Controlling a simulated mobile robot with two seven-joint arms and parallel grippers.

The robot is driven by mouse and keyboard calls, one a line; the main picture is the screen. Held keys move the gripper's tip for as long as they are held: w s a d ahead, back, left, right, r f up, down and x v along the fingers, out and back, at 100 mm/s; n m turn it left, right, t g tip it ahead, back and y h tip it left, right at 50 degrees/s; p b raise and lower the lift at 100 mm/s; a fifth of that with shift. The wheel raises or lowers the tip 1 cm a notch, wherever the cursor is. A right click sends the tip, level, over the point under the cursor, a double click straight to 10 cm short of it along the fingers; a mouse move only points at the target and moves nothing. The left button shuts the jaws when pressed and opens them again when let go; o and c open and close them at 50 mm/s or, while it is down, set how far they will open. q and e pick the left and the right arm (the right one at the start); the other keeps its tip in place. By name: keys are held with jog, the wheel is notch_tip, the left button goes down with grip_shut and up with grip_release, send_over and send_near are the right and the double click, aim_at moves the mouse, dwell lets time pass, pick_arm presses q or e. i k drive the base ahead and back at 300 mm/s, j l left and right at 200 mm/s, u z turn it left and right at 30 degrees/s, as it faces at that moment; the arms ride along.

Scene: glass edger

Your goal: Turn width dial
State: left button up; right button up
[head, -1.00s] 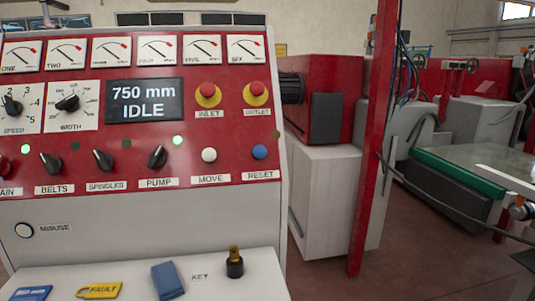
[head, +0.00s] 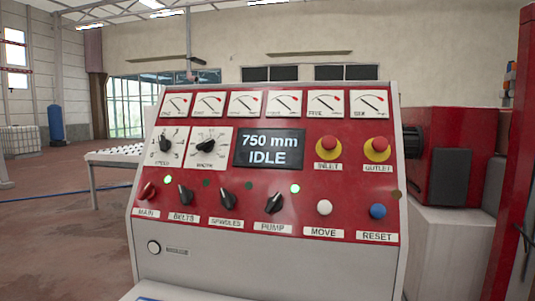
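The width dial (head: 207,145) is a black knob on a white scale plate, left of the display on the red control panel (head: 225,182). Its pointer is tilted toward the right; the exact scale value is too small to read. The display (head: 268,149) reads "750 mm IDLE". The speed dial (head: 167,143) sits just left of the width dial. Neither of my grippers is in view.
Red inlet (head: 328,147) and outlet (head: 377,148) buttons are right of the display. Belts, spindles and pump (head: 274,203) switches line the lower row. Red machinery (head: 450,150) stands at right; open floor (head: 55,210) lies at left.

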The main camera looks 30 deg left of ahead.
aim_at(206, 146)
jog(key=u, duration=1.6)
